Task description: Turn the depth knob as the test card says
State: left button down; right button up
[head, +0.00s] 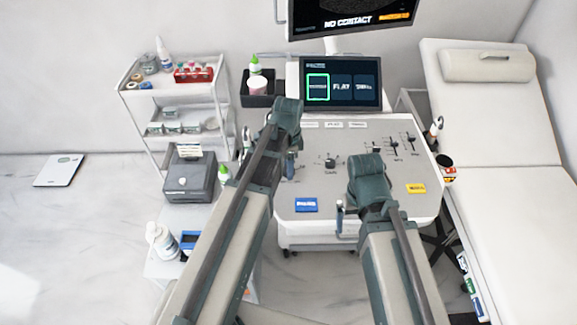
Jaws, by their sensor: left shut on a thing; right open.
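The console panel (320,185) is in the middle of the head view. My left gripper (290,172) points down at the panel's left part, shut on what seems to be the depth knob; the gripper and arm hide the knob and its setting. My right gripper (343,220) is open and empty by the panel's front edge. A blue card (306,205) and a yellow card (416,188) lie on the panel; their print is too small to read. The screen (340,83) shows three tiles, the left one framed in green.
An upper monitor (350,18) reads "NO CONTACT". A white cart (178,110) and a grey box (190,181) stand left; a padded couch (500,130) stands right.

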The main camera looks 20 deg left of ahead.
pick_arm(q)
jog(key=shift+c, duration=1.4)
grip_release()
jog(key=shift+r, duration=0.1)
notch_tip(320, 180, up, 14)
jog(key=p, duration=1.3)
jog(key=shift+f+p, duration=0.2)
jog(key=shift+p, duration=0.2)
jog(key=shift+f, duration=0.15)
notch_tip(320, 180, down, 13)
jog(key=b, duration=1.3)
